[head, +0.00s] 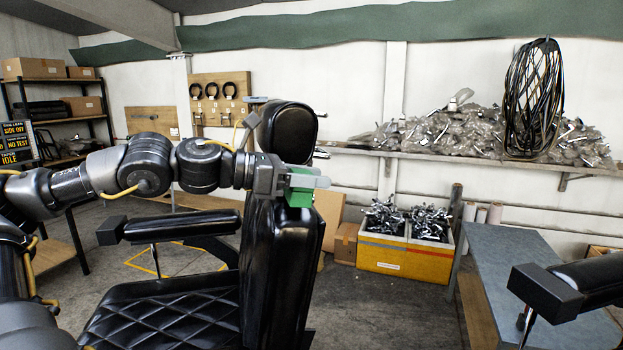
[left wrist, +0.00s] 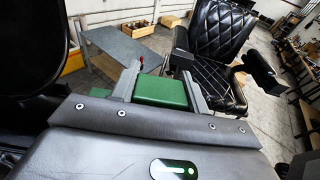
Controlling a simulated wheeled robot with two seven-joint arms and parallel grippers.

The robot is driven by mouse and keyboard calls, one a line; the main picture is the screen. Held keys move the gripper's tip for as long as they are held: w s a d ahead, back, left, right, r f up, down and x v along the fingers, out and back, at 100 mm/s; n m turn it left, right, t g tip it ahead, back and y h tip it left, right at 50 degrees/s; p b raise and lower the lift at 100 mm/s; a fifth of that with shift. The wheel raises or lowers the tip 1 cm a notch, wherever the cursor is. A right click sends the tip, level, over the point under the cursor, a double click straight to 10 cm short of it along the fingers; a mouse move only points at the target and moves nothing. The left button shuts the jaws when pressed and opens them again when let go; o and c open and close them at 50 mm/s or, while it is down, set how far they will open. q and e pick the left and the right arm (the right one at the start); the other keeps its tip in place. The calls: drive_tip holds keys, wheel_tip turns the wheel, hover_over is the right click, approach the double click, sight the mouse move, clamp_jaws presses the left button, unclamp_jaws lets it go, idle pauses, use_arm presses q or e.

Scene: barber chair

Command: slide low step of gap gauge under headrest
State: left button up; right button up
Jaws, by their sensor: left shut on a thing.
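The black headrest (head: 287,130) tops the barber chair's tall black backrest (head: 268,260) in the head view. My left gripper (head: 312,182) is just below the headrest, beside the upper backrest, with its fingers pointing right. It is shut on the green gap gauge (head: 299,190). In the left wrist view the gauge (left wrist: 162,92) sits between the two grey fingers of the gripper (left wrist: 160,85). I cannot make out its low step or whether it touches the headrest. A dark padded shape fills the left edge there, possibly the headrest. My right gripper is not in view.
Padded armrests (head: 180,226) flank the seat area; another armrest (head: 570,288) stands at lower right near a grey-topped table (head: 530,260). A yellow bin (head: 405,262) of metal parts stands behind. In the left wrist view another black quilted chair (left wrist: 215,40) stands beyond the gripper.

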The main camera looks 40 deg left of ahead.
use_arm(q)
drive_tip(key=shift+a+f, duration=0.1)
drive_tip(key=shift+f, duration=0.25)
drive_tip(key=shift+w+a+r, duration=0.15)
drive_tip(key=shift+w+a, duration=0.05)
drive_tip(key=shift+a, duration=0.05)
drive_tip(key=shift+w+a, duration=0.6)
drive_tip(key=shift+a, duration=0.25)
drive_tip(key=shift+w+a, duration=0.6)
drive_tip(key=shift+a, duration=0.25)
drive_tip(key=shift+a+p, duration=0.15)
drive_tip(key=shift+p, duration=0.15)
drive_tip(key=shift+w+r, duration=0.1)
drive_tip(key=shift+r, duration=0.05)
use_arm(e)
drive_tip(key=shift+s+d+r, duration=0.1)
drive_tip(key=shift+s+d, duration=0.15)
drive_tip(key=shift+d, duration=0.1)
use_arm(q)
drive_tip(key=shift+a+r, duration=0.15)
drive_tip(key=o, duration=1.1)
drive_tip(key=shift+w, duration=0.1)
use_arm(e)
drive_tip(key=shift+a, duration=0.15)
